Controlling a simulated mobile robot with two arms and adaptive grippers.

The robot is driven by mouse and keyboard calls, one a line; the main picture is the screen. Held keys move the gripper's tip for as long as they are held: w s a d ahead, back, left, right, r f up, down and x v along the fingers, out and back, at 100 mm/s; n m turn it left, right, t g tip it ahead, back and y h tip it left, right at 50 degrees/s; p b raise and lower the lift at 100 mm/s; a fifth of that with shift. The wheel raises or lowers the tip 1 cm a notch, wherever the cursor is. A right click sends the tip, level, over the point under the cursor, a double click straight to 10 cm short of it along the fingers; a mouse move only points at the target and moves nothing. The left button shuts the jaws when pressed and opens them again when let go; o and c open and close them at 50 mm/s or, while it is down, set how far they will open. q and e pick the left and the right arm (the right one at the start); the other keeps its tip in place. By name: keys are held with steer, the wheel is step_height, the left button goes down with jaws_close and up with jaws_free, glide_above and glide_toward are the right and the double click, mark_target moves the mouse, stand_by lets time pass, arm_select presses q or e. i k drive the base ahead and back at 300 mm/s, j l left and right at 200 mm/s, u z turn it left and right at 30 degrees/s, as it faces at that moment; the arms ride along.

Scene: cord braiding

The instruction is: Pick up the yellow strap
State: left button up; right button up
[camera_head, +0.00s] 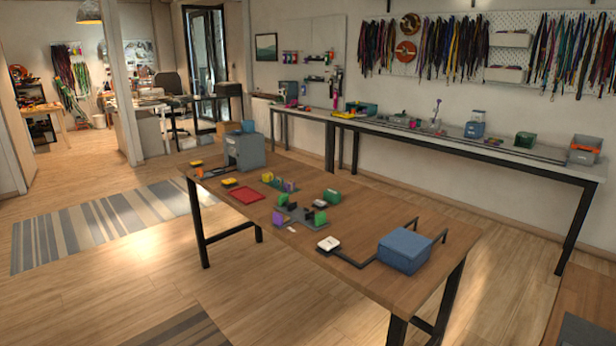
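I cannot make out a clear yellow strap. Small yellow-topped items lie on the wooden table: one at the far left end (196,163), one near the red tray (229,183), and a yellow block (267,177) beside green and purple pieces. Neither of my grippers is in view.
The wooden table (385,225) bears a grey machine (244,150), a red tray (246,195), a dark fixture with coloured clips (300,215), and a blue box (405,250). A long bench (480,150) lines the back wall.

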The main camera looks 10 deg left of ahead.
mark_target(268, 177)
steer(key=i+j+z, duration=0.4)
steer(key=j, duration=0.2)
steer(key=i+j+z, duration=0.2)
steer(key=j, duration=0.15)
steer(key=i+j+z, duration=0.2)
steer(key=j, duration=0.15)
steer(key=k, duration=0.1)
